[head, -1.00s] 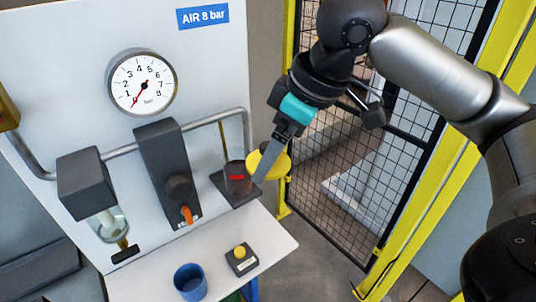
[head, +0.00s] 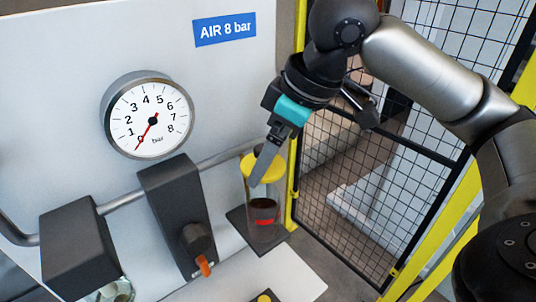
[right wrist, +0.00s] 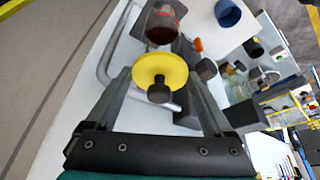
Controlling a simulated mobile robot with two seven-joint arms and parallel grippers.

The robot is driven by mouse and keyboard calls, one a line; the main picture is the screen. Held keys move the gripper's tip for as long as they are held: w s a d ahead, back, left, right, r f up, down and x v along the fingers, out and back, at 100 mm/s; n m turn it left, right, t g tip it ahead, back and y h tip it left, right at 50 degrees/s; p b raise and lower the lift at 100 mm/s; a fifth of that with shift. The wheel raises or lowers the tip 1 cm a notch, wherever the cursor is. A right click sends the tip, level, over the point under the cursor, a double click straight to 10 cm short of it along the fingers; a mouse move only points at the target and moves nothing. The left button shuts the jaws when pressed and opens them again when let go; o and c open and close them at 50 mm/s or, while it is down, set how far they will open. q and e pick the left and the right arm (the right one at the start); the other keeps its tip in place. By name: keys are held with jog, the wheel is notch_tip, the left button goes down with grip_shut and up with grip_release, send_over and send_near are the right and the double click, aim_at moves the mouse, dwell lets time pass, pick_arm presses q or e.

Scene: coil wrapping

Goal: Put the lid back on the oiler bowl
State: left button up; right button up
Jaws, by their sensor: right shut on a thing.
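The oiler bowl (head: 264,222) is a clear cylinder with dark liquid and a red mark, upright on a dark bracket by the panel. The yellow lid (head: 271,171) is over the bowl's top in the head view; I cannot tell whether it touches the rim. My right gripper (head: 257,181) is shut on the lid, with one finger crossing in front of it. In the right wrist view the yellow lid (right wrist: 160,66) and its dark knob (right wrist: 159,93) show between the fingers, with the bowl (right wrist: 162,25) beyond. My left gripper is not in view.
A pressure gauge (head: 152,118) reads near 0. A dark unit with an orange-tipped knob (head: 203,266) stands left of the bowl, and a grey pipe (head: 222,158) runs behind. A mesh fence (head: 375,170) is at the right. A blue cup (right wrist: 228,13) shows in the right wrist view.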

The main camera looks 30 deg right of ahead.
aim_at(273, 166)
jog(key=shift+f+b, duration=1.8)
jog(key=shift+b, duration=0.15)
jog(key=shift+w+f+b, duration=0.1)
jog(key=shift+f+b, duration=0.25)
jog(key=shift+f, duration=0.5)
jog(key=shift+p, duration=0.85)
jog(key=shift+f+p, duration=0.15)
jog(key=shift+p, duration=0.25)
jog(key=shift+p, duration=0.45)
dwell(0.6)
jog(key=o, duration=1.2)
